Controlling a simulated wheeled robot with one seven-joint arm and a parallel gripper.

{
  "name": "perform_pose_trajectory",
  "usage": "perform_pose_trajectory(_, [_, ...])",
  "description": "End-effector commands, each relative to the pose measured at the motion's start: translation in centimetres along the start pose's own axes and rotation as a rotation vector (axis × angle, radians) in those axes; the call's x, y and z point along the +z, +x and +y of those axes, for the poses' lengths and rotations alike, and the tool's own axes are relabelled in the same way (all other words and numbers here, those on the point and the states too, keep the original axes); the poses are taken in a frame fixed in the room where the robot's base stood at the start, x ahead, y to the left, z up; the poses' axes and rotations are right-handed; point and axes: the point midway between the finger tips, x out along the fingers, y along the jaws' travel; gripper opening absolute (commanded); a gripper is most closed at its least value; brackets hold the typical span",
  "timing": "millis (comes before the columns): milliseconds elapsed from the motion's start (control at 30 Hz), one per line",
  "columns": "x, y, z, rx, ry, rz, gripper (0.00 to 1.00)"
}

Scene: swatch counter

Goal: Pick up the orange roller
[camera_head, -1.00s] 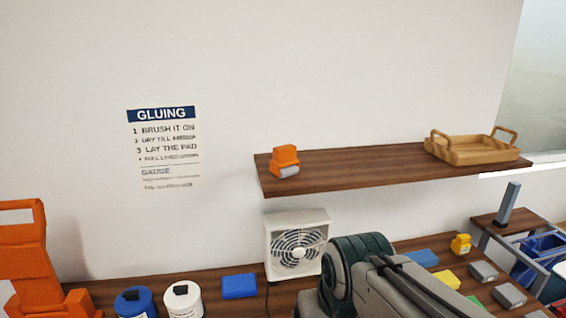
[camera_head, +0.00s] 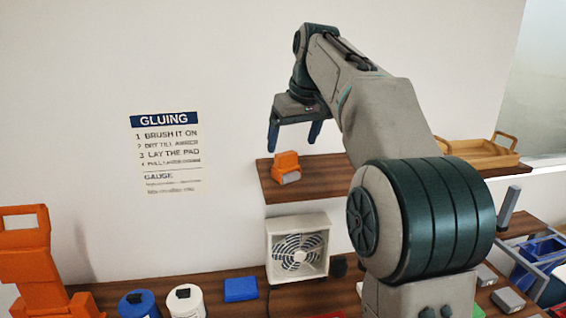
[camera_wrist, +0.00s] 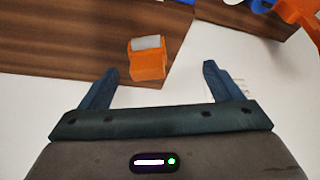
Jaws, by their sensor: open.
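The orange roller (camera_head: 286,168), an orange block with a grey roller face, stands on the left end of the brown wall shelf (camera_head: 330,172). My gripper (camera_head: 294,146) is open and empty, pointing down just above the roller in the head view. In the wrist view the roller (camera_wrist: 147,60) lies beyond the fingertips, a little left of the middle between the two blue fingers (camera_wrist: 158,78). The roller and the fingers look apart. Nothing covers the roller in either view.
A wooden tray (camera_head: 483,154) stands on the shelf's right end, partly behind my arm. Below, the counter (camera_head: 253,306) holds a white fan (camera_head: 298,247), a blue block (camera_head: 241,289), two jars and a large orange tool (camera_head: 24,262). The wall carries a gluing sign (camera_head: 166,155).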

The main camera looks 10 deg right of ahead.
Motion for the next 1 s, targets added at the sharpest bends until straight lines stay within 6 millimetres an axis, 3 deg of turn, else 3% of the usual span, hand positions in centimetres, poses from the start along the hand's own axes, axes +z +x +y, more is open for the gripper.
perform_pose_trajectory(133, [-2.6, -0.5, 1.4, -0.018, -0.036, 0.013, 0.85])
perform_pose_trajectory(367, [-3.8, -0.4, 2.2, -0.031, -0.062, 0.020, 0.85])
perform_pose_trajectory(700, [-3.8, 5.6, 2.1, -0.032, -0.063, 0.018, 0.85])
perform_pose_trajectory(1000, [-4.0, 8.2, 2.1, -0.031, -0.062, 0.021, 0.85])
